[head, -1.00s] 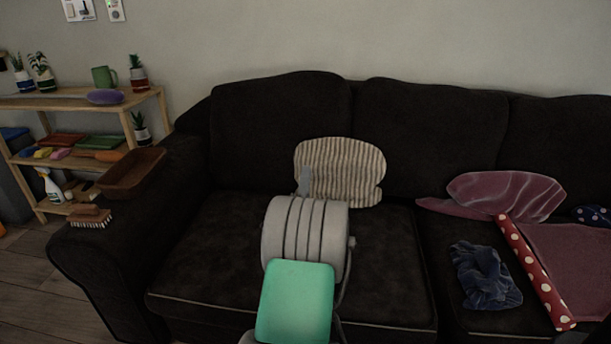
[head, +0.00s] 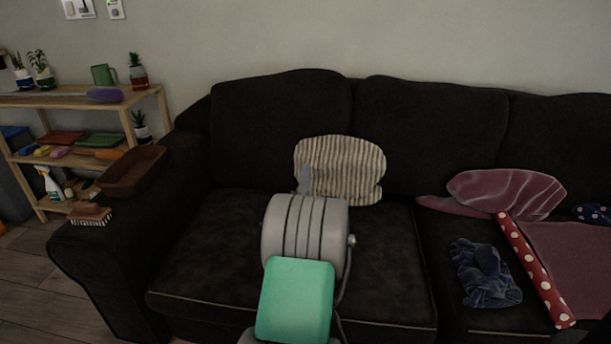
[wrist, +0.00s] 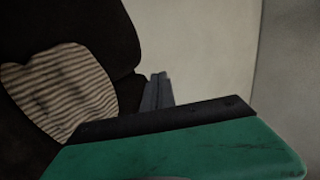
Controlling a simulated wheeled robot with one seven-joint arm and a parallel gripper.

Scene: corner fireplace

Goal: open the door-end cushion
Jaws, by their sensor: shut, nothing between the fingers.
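A striped beige and dark cushion (head: 345,165) leans against the sofa back on the left seat. It also shows at the left of the wrist view (wrist: 62,88). My gripper (wrist: 157,90) is shut and empty; its fingers stand close together in the wrist view. In the head view a grey fingertip (head: 304,180) overlaps the cushion's left edge, and my arm hides most of the gripper. In the wrist view the fingers are to the right of the cushion with the dark sofa back between them. I cannot tell whether they touch the cushion in depth.
On the dark sofa (head: 190,240) lie a mauve cushion (head: 510,192), a blue crumpled cloth (head: 482,275) and a red dotted roll (head: 535,272). The left armrest bears a brown tray (head: 132,171) and a brush (head: 89,214). A wooden shelf (head: 80,101) stands at the left.

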